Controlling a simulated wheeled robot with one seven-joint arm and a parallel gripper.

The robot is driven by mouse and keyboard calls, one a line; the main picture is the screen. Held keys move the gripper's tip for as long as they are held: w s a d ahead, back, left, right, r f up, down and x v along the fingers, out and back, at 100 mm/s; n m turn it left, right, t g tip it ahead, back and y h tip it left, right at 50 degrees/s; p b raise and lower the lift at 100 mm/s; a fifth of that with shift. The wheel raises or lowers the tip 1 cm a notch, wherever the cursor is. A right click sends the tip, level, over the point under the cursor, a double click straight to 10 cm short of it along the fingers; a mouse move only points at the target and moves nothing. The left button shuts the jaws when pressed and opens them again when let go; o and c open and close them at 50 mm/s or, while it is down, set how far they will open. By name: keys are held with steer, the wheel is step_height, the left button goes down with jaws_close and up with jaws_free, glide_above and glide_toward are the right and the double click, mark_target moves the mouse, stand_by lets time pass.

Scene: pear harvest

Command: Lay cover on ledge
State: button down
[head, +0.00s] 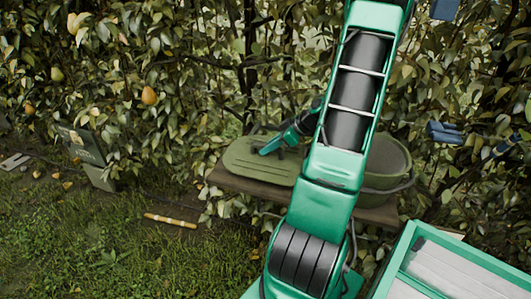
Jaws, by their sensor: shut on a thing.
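The cover (243,160) is a flat olive-green lid with rounded corners and raised ridges. It is level at the left part of the brown wooden ledge (232,182), lying on it or just above it; I cannot tell which. My gripper (273,149) is over the right part of the cover, shut on it near its dark handle. The fingertips' exact hold is too small to make out. My green arm hides the cover's right side and the middle of the ledge.
An olive-green tub (388,163) stands on the ledge's right part, partly behind my arm. A pale-lined green crate (413,248) is at lower right. A sign (83,147) stands at left, and a yellowish stick (170,220) lies on the grass. Pear foliage fills the back.

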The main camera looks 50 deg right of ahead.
steer(key=shift+s+f, duration=0.2)
steer(key=shift+f, duration=0.45)
steer(key=shift+f, duration=0.6)
steer(key=c, duration=1.7)
jaws_free()
steer(key=shift+o, duration=0.2)
